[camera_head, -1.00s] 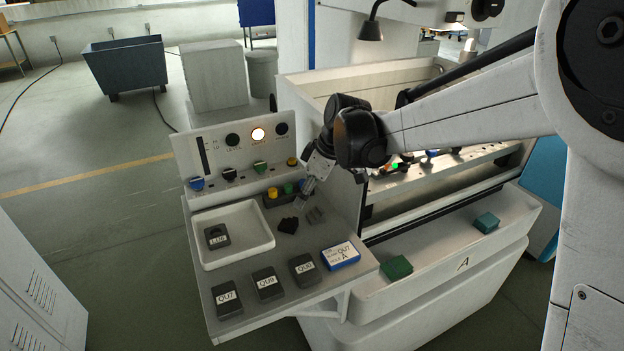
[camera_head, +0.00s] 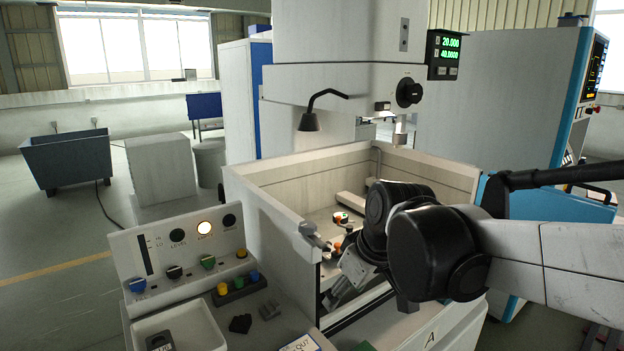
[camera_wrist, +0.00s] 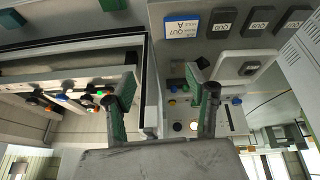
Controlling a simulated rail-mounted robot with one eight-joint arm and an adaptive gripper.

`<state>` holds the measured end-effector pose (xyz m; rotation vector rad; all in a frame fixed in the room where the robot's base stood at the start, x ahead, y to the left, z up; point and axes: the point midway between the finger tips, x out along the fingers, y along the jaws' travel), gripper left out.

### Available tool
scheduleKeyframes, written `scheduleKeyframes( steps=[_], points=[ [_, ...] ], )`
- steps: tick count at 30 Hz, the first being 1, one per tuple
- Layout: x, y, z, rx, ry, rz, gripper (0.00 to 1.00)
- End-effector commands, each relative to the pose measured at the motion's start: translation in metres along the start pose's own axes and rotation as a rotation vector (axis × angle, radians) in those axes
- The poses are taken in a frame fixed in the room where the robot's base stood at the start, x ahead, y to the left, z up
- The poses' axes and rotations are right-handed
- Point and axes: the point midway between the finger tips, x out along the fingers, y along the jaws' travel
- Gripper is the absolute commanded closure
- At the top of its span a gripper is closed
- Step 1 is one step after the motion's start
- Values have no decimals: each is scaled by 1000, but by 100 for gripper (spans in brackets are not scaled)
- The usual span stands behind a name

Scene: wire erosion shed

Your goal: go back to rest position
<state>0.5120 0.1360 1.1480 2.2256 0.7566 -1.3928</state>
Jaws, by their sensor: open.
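My gripper (camera_head: 338,296) shows in the middle of the head view, with its fingers tilted down and left beside the front corner of the machine tank (camera_head: 262,225). In the wrist view my gripper (camera_wrist: 160,92) has its two green-padded fingers spread well apart, with nothing between them. The black wrist joint hides part of the tank's interior in the head view.
The control panel (camera_head: 162,242) stands left of my gripper. Below it are a white tray (camera_head: 215,335), a dark holder with coloured pieces (camera_head: 238,291) and a blue-edged card (camera_wrist: 181,27).

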Motion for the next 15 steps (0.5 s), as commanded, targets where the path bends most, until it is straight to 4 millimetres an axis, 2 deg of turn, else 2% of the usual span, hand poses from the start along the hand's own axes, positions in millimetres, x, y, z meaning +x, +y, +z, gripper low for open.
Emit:
scheduleKeyframes(
  steps=[1, 6, 15],
  points=[
    [-7, 3, 16, 42, 7, 23, 49],
    [-27, 10, 62, 194, 35, 98, 49],
    [-46, 13, 143, 452, 102, 223, 49]
  ],
)
